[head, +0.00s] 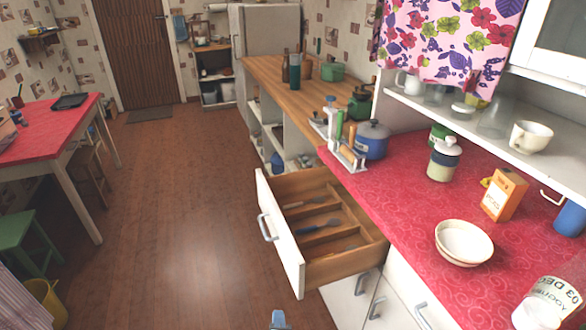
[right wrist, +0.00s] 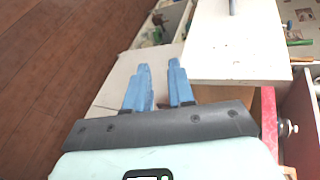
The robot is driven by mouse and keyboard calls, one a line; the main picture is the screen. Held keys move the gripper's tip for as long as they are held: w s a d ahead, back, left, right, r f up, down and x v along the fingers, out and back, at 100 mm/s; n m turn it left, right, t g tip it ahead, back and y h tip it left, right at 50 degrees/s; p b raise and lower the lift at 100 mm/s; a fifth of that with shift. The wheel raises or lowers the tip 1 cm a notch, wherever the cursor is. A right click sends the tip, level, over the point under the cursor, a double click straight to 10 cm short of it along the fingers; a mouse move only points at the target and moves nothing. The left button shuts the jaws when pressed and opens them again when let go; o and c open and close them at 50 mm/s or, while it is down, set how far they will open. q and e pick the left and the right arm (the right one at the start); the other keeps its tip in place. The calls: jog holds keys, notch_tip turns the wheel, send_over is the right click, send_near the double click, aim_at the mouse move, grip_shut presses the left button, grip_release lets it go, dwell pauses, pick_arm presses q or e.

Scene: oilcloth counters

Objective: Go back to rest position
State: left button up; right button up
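My right gripper (right wrist: 161,72) shows in the right wrist view with its two blue fingers apart and nothing between them. In the head view only a small blue piece of it (head: 279,319) shows at the bottom edge, over the floor in front of the cabinets. My left gripper is not in view. A wooden drawer (head: 346,243) with a white front (head: 281,236) stands pulled out, with utensils in its compartments. In the right wrist view a white panel (right wrist: 236,45) lies just beyond and right of the fingers, apart from them.
The red counter (head: 400,196) holds a white bowl (head: 463,243), an orange box (head: 504,194), a jar (head: 444,159) and a blue pot (head: 371,139). A red table (head: 50,128) and green stool (head: 27,238) stand left. The middle floor (head: 185,210) is clear.

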jog(key=s+d+f+n+g+p, duration=0.7)
jog(key=s+d+f, duration=0.35)
jog(key=f, duration=0.35)
pick_arm(q)
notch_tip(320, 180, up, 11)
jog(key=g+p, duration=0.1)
jog(key=p, duration=0.2)
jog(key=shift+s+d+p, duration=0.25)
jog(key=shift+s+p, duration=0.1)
jog(key=shift+p, duration=0.05)
pick_arm(e)
jog(key=s+d+f+n+g+y, duration=0.1)
jog(key=s+d+n+g, duration=0.1)
jog(key=s, duration=0.6)
jog(key=s+d+f+n+g+y, duration=0.1)
jog(key=s+d+n+g, duration=0.2)
jog(key=s, duration=0.6)
jog(key=n+g, duration=0.1)
jog(key=n, duration=0.1)
jog(key=shift+s+d+f+n+g, duration=0.15)
jog(key=shift+s+d+n+g, duration=0.15)
jog(key=shift+n+g, duration=0.1)
